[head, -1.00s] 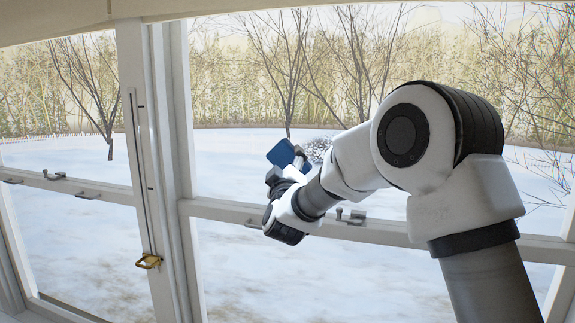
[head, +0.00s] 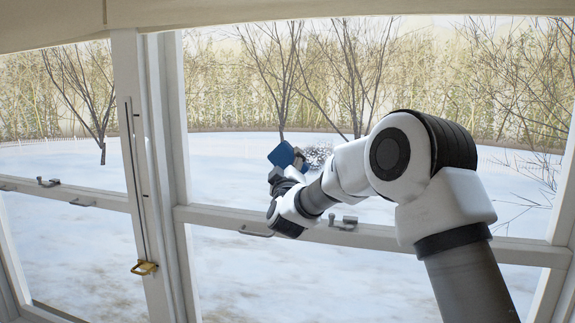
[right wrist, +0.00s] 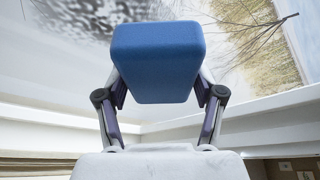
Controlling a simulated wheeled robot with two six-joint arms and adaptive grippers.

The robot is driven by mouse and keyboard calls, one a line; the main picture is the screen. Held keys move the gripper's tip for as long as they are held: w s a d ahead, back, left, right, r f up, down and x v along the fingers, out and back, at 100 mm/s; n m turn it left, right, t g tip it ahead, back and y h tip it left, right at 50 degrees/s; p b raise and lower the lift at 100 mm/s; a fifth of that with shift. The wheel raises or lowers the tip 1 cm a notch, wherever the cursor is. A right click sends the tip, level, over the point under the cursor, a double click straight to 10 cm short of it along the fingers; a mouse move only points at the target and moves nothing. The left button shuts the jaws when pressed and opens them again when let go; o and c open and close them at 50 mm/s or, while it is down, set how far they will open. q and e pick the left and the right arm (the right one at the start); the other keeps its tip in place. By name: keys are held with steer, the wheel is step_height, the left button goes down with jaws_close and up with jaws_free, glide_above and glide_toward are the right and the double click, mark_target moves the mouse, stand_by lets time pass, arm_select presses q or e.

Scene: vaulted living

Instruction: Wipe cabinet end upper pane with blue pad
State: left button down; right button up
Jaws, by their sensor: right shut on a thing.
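The blue pad (head: 282,154) is held up in front of the upper window pane (head: 230,90) in the head view. My right gripper (head: 292,164) is shut on it, and the wrist hides part of the grip. In the right wrist view the blue pad (right wrist: 157,62) sits between the two fingers of my right gripper (right wrist: 158,95), with its broad face toward the camera. The pad is near the glass, but I cannot tell whether it touches. My left gripper is not in view.
A horizontal sash rail (head: 390,235) with a metal latch (head: 345,222) runs below the pad. A white post (head: 150,160) with a brass handle (head: 144,267) stands to the left. Snow and bare trees lie beyond the glass.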

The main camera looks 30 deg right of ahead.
steer(key=shift+w+d+f, duration=0.1)
steer(key=shift+w+d, duration=0.05)
steer(key=shift+d, duration=0.1)
steer(key=shift+w+d+p, duration=0.35)
steer(key=shift+w+d, duration=0.15)
steer(key=shift+d, duration=0.05)
stand_by(0.4)
